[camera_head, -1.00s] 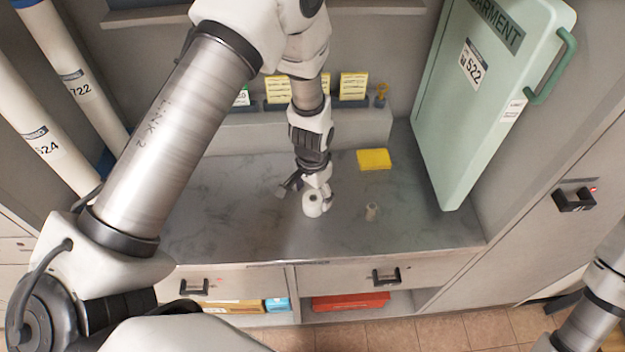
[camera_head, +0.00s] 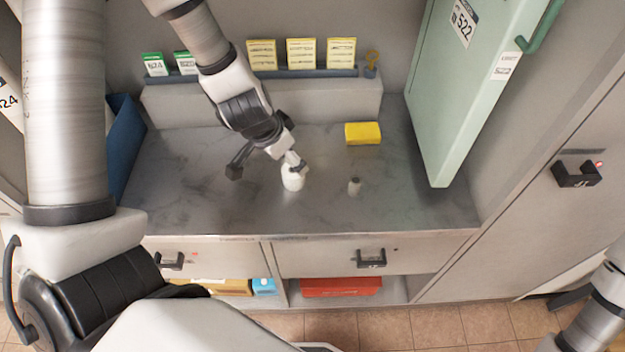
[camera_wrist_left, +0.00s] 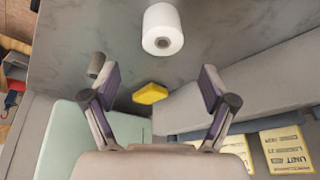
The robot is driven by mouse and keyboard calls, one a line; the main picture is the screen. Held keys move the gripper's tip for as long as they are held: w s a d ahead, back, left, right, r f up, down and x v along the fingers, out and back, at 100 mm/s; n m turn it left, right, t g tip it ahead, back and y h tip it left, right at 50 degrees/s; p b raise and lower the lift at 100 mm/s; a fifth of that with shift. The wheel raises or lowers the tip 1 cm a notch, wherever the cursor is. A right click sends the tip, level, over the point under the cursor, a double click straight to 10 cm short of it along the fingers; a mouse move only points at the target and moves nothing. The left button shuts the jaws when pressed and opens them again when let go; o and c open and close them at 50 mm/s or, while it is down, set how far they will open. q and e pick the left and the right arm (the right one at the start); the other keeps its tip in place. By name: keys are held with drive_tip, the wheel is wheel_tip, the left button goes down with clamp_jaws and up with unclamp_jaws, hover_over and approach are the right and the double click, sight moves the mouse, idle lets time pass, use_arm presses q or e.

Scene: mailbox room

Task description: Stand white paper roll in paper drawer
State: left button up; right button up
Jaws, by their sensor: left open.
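The white paper roll (camera_head: 291,181) stands on the grey counter, partly overlapped by a finger of my left gripper (camera_head: 268,168). In the left wrist view the roll (camera_wrist_left: 165,22) shows its round end with a small hole, beyond my open, empty gripper (camera_wrist_left: 153,93) and not between the fingers. Whether a finger touches it is unclear. Under the counter are a left drawer (camera_head: 215,257) and a right drawer (camera_head: 320,257), both shut with black handles. I cannot tell which is the paper drawer.
A small grey cylinder (camera_head: 354,187) stands right of the roll, and a yellow block (camera_head: 362,133) lies behind it. A green door-like panel (camera_head: 455,110) borders the counter's right side. Cards (camera_head: 300,54) line the back ledge. A red box (camera_head: 340,287) sits on the lower shelf.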

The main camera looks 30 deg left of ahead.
sight(293, 170)
use_arm(q)
drive_tip(key=shift+w+f+b, duration=0.15)
drive_tip(key=shift+f+b, duration=0.25)
drive_tip(key=shift+f, duration=0.2)
drive_tip(key=shift+w+a+f+h+b, duration=0.15)
drive_tip(key=shift+a+f+b, duration=0.15)
drive_tip(key=shift+f+b, duration=0.2)
drive_tip(key=shift+s+a+f+h+b, duration=0.15)
drive_tip(key=shift+a+f+b, duration=0.15)
drive_tip(key=shift+f, duration=0.2)
drive_tip(key=b+x, duration=0.2)
drive_tip(key=x, duration=0.1)
drive_tip(key=b+x, duration=0.1)
drive_tip(key=shift+d+f, duration=0.2)
drive_tip(key=shift+d, duration=0.2)
drive_tip(key=shift+w+f+b, duration=0.25)
drive_tip(key=shift+f+b, duration=0.1)
drive_tip(key=shift+b, duration=0.05)
drive_tip(key=shift+a+r, duration=0.1)
drive_tip(key=shift+c, duration=0.4)
drive_tip(key=c, duration=1.3)
use_arm(e)
wheel_tip(293, 170, down, 6)
drive_tip(key=shift+s+a+f, duration=0.15)
drive_tip(key=shift+a+f, duration=0.1)
drive_tip(key=shift+a, duration=0.05)
use_arm(q)
drive_tip(key=shift+r, duration=0.15)
use_arm(e)
drive_tip(key=shift+r, duration=0.15)
